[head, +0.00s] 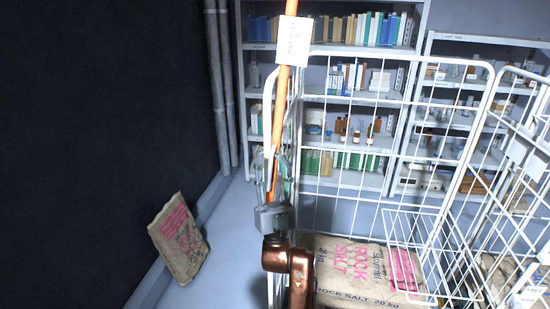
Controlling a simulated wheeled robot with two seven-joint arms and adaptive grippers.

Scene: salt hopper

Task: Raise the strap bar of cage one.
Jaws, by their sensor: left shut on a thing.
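The orange strap bar (283,100) stands nearly upright, leaning slightly right at its top, which runs out of the top of the view. A white tag (293,40) hangs on its upper part; its print is too small to read. My left gripper (268,165) is shut on the strap bar near its visible lower end. The gripper hides the bar's foot. The bar is at the left side of a white wire cage (375,98), which holds a rock salt sack (362,272). I cannot read a cage number. My right gripper is not in view.
A second wire cage (517,75) stands at the right, with sacks low in it. Another salt sack (178,240) leans by the dark wall at left. Shelves (345,48) with books and bottles stand behind. The floor (228,235) between wall and cage is clear.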

